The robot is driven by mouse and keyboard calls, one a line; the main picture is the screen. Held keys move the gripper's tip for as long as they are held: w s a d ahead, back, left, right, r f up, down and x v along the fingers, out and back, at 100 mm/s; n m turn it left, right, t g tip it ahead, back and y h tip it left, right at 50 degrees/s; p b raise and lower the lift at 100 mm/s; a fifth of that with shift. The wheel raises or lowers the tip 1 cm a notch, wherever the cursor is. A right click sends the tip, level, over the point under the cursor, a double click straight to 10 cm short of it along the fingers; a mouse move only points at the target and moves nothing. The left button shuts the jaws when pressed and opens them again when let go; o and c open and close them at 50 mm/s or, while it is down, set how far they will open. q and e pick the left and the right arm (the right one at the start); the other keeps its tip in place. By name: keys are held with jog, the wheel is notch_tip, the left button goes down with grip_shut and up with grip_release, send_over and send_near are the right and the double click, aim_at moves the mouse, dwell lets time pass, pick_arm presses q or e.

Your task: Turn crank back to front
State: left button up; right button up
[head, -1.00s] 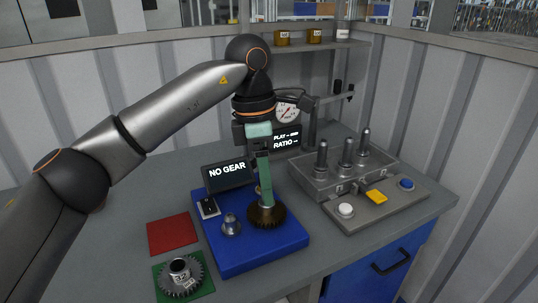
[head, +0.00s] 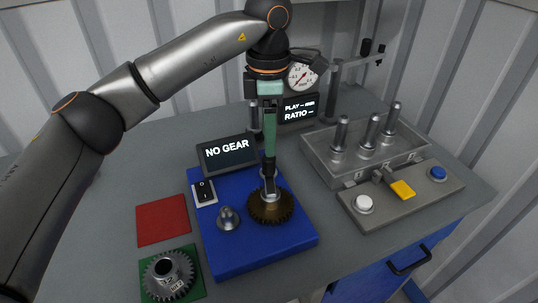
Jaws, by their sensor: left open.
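My left gripper (head: 269,192) points straight down at the bronze gear (head: 271,208) on the blue drive unit base (head: 232,258). Its fingertips are at the gear's hub, and I cannot tell if they touch it. The gripper is open, though its gap hardly shows from here. A short metal spindle (head: 228,217) stands bare to the left of the gear. I cannot make out a crank handle for certain; the arm hides part of the unit. The unit's screen (head: 227,152) reads "NO GEAR". My right gripper is not in view.
A dark steel gear (head: 168,276) lies on a green mat, with an empty red mat (head: 163,220) behind it. A grey tray (head: 365,155) with upright metal pins and a button panel (head: 402,203) stand at right. A dial gauge (head: 301,76) is behind my gripper.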

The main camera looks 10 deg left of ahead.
aim_at(270, 188)
pick_arm(q)
notch_tip(270, 188, down, 6)
jog(key=shift+f, duration=0.25)
grip_shut()
dwell(0.6)
